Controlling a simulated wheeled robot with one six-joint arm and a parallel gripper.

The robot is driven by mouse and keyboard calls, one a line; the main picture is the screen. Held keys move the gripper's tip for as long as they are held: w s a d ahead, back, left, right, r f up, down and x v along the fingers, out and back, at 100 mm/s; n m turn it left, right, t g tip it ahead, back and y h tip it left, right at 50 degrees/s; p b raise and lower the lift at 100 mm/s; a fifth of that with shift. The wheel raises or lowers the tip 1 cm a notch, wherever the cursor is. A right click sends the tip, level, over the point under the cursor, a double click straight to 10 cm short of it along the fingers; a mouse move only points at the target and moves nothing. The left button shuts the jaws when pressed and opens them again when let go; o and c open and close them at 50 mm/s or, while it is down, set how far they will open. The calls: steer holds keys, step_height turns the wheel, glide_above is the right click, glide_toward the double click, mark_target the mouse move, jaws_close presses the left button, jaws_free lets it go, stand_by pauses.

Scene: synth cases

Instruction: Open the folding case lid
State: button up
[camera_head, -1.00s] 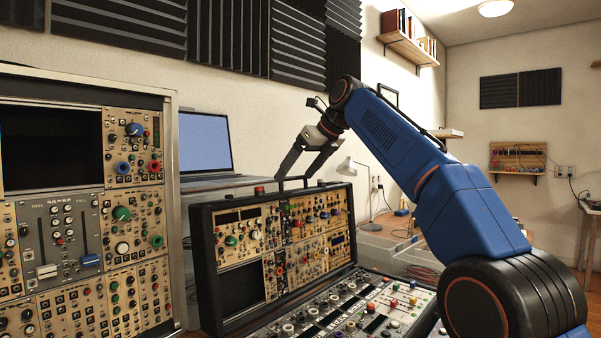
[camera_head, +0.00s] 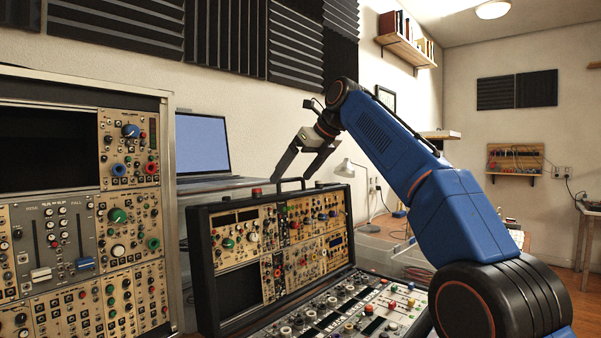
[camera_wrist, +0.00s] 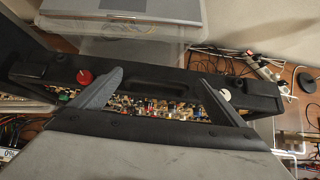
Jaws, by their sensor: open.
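The folding case stands open in the head view. Its lid (camera_head: 205,272) is raised nearly upright, with module panels on its inner face and a black handle (camera_head: 292,184) on its top edge. The lower half (camera_head: 372,312) lies flat in front, full of knobs and sliders. My gripper (camera_head: 290,179) is open at the lid's top edge, by the handle. In the wrist view, the two fingers (camera_wrist: 158,88) are spread, with the lid's top edge (camera_wrist: 50,75) just beyond them.
A large module rack (camera_head: 85,200) stands close on the left. A laptop (camera_head: 203,148) is behind the lid. A white lamp (camera_head: 346,168) and loose cables (camera_wrist: 250,65) are on the desk to the right of the case.

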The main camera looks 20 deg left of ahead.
steer(key=shift+v, duration=2.75)
steer(key=shift+d+f, duration=0.15)
steer(key=shift+d, duration=0.1)
steer(key=s+d, duration=0.4)
steer(key=d, duration=0.6)
steer(key=shift+d, duration=0.25)
steer(key=shift+d+f, duration=0.1)
